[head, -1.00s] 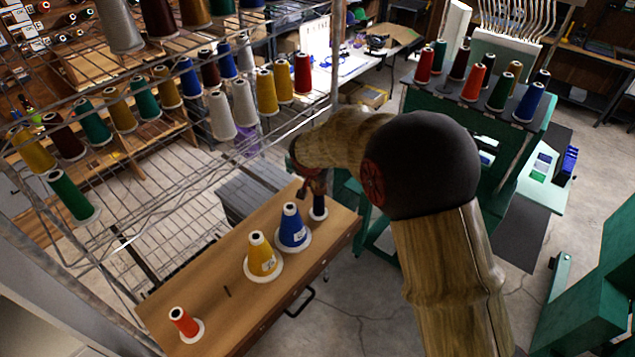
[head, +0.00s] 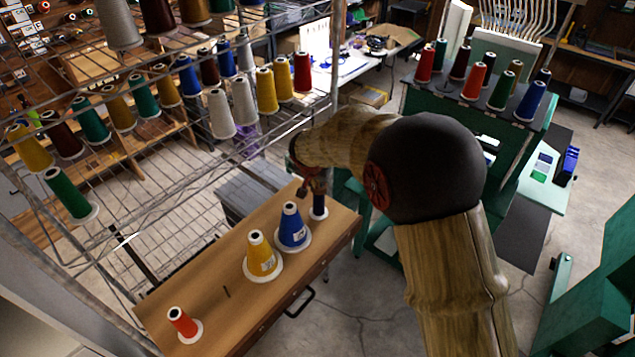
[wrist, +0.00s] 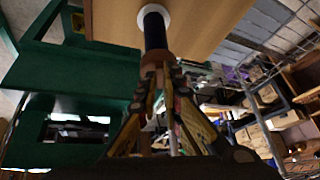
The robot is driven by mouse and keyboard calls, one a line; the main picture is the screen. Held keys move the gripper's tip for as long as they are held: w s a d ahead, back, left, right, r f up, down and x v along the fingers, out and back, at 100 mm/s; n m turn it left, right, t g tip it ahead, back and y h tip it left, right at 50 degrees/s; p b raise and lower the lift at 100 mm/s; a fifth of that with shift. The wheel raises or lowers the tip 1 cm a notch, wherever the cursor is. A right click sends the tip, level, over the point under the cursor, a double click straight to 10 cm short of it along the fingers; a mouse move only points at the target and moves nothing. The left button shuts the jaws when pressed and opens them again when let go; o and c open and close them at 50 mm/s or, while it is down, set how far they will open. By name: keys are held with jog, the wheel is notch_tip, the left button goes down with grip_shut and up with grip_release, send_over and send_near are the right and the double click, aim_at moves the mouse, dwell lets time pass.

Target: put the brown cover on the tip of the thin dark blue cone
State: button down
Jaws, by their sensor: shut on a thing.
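The thin dark blue cone (head: 319,208) stands upright on its white base at the far right end of the wooden table top, beside a thicker blue cone. In the wrist view the dark blue cone (wrist: 154,28) points towards my gripper. My gripper (wrist: 160,72) is shut on the brown cover (wrist: 154,57), which is in line with the cone and covers its tip end in that view. I cannot tell if the cover rests fully on the tip. In the head view my gripper (head: 311,187) is at the cone's top, and the cover is hard to make out.
A wire rack with several cones (head: 90,122) rises behind at left. A green machine (head: 410,105) stands at right.

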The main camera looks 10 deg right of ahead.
jog(key=shift+f+b, duration=0.35)
jog(key=shift+b, duration=0.1)
jog(key=c, duration=1.9)
grip_release()
jog(key=shift+r, duration=0.1)
